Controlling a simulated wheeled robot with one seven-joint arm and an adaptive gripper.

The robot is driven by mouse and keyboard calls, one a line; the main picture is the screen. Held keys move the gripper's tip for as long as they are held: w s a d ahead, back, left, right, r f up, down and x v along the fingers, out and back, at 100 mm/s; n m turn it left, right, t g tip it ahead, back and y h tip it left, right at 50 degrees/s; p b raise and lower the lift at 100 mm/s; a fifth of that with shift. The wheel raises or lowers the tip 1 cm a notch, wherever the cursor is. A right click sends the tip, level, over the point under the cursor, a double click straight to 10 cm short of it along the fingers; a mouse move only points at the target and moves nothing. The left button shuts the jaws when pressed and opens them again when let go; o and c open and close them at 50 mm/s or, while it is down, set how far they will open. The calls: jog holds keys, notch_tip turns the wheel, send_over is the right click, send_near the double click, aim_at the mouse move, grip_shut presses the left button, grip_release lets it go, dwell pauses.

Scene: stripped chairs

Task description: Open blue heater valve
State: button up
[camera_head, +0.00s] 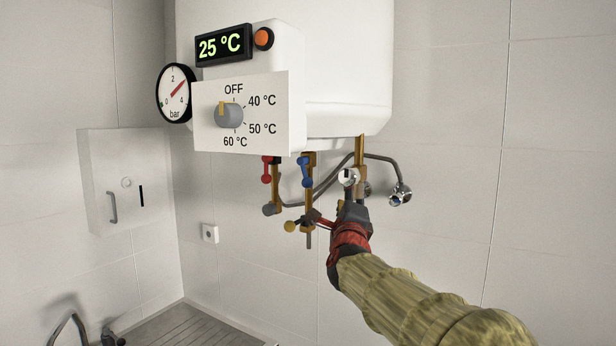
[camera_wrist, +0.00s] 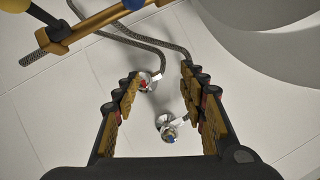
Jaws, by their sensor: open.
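The blue valve lever (camera_head: 305,170) hangs on a brass pipe under the white water heater (camera_head: 345,70), to the right of a red valve lever (camera_head: 267,168). A blue piece, apparently this lever, shows at the top edge of the wrist view (camera_wrist: 133,4). My gripper (camera_head: 349,188) is right of the blue lever and apart from it, below the heater. In the wrist view my gripper (camera_wrist: 160,74) is open and empty. Beyond its fingers are a chrome wall valve with a red mark (camera_wrist: 145,82) and one with a blue mark (camera_wrist: 168,130).
The heater's front has a temperature dial (camera_head: 229,114), a display (camera_head: 223,45) and a pressure gauge (camera_head: 175,94). Grey flexible hoses (camera_head: 380,157) run to the wall valves. A yellow-ended part (camera_head: 291,227) sits low on the middle pipe. The tiled wall at right is clear.

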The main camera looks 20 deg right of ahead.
jog(key=a+m+y, duration=0.2)
jog(key=a, duration=0.1)
jog(key=m+g+y+p, duration=0.1)
jog(key=m+y+p, duration=0.15)
jog(key=m, duration=0.65)
send_near(308, 184)
jog(key=w, duration=0.2)
jog(key=shift+h, duration=0.35)
jog(key=x, duration=0.8)
jog(key=shift+d, duration=0.1)
jog(key=shift+c, duration=0.9)
grip_shut()
